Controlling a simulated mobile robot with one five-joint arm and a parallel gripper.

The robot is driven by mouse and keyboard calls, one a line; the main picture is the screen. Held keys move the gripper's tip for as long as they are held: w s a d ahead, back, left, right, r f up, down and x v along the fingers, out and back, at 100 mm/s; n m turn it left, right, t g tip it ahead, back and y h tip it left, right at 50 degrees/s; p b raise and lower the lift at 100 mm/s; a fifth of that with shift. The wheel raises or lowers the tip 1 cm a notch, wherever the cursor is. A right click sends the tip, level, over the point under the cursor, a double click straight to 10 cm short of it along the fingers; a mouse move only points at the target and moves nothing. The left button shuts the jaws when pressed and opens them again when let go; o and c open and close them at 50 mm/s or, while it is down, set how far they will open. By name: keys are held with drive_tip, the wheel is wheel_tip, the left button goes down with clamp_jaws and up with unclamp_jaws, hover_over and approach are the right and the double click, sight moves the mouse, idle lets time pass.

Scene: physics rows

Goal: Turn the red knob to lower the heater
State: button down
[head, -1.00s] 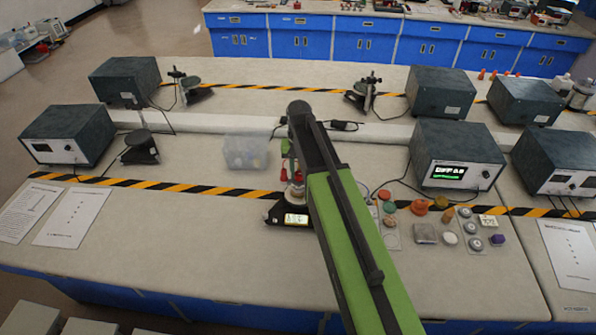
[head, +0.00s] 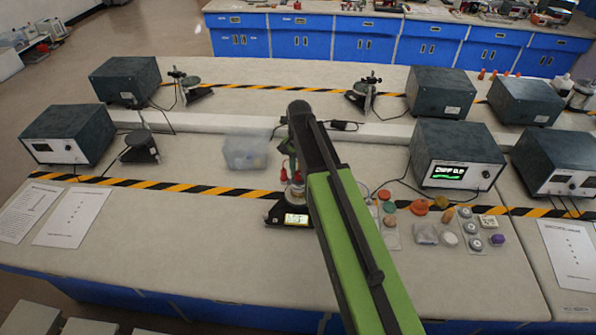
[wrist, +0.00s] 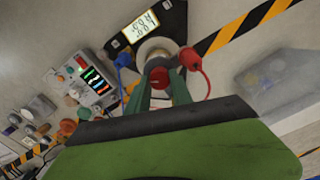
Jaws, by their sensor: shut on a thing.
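The red knob (wrist: 160,78) shows in the wrist view, in front of a round pale metal part of a small black device. My gripper (wrist: 160,86) has its green fingers on either side of the knob and is shut on it. The device's lit display (wrist: 145,25) shows dark digits too blurred to read. A red plug (wrist: 189,62) and a blue plug (wrist: 123,61) stand on either side of the knob. In the head view the device's display (head: 296,219) shows just left of my arm, and the knob is hard to pick out.
A grey instrument (head: 458,155) with a lit green screen stands to the right. Several small coloured parts (head: 420,207) lie in front of it. A clear bin (head: 245,153) stands to the left, behind a black-and-yellow stripe (head: 225,191).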

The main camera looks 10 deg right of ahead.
sight(299, 173)
drive_tip(key=c, duration=1.1)
unclamp_jaws()
drive_tip(key=shift+d, duration=0.1)
wheel_tip(299, 173, up, 17)
drive_tip(key=p, duration=1.7)
drive_tip(key=shift+r, duration=0.2)
drive_tip(key=shift+f, duration=0.1)
